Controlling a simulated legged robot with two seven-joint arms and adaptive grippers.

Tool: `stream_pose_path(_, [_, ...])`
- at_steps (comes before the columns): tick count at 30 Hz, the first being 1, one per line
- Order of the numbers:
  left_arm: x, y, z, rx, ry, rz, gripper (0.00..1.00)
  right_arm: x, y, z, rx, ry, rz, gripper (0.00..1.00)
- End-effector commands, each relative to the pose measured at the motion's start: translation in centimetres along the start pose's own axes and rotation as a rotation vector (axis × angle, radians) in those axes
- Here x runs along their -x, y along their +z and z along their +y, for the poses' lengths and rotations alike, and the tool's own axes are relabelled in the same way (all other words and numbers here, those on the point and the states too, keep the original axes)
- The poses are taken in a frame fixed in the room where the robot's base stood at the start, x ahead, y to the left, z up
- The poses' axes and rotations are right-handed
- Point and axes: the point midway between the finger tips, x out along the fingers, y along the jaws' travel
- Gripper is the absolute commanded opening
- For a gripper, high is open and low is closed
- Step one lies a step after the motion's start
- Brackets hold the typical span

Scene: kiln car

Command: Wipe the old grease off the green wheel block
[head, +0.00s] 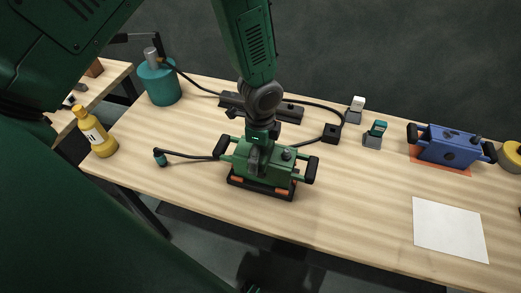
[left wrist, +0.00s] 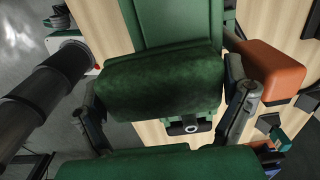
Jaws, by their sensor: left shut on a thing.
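The green wheel block (head: 238,160) sits near the front middle of the table in the head view, with black handles at both ends and a black base with orange parts under it. My left gripper (head: 258,158) reaches down onto it from above. In the left wrist view, my left gripper (left wrist: 163,108) is shut on a dark, mottled green piece (left wrist: 158,80). I cannot tell whether this piece is part of the block or a separate pad. Smooth green surface (left wrist: 175,22) shows behind it. My right gripper is not in view.
A blue block (head: 447,147) rests on an orange mat at the right, near a white sheet (head: 450,228). A yellow bottle (head: 97,137) and a teal canister (head: 160,84) stand left. A black hose (head: 188,156) lies beside the block. The front-left tabletop is clear.

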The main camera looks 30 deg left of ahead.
Motion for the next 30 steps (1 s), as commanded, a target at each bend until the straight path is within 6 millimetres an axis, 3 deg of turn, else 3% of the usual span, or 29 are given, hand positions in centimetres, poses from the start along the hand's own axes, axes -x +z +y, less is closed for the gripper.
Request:
stream_pose_path(13, [-0.1, 0.3, 0.0, 0.001, 0.0, 0.0, 0.7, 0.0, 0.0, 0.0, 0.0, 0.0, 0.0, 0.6])
stream_pose_path(30, [-0.1, 4.8, 0.0, 0.0, 0.0, 0.0, 0.7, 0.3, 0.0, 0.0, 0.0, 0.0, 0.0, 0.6])
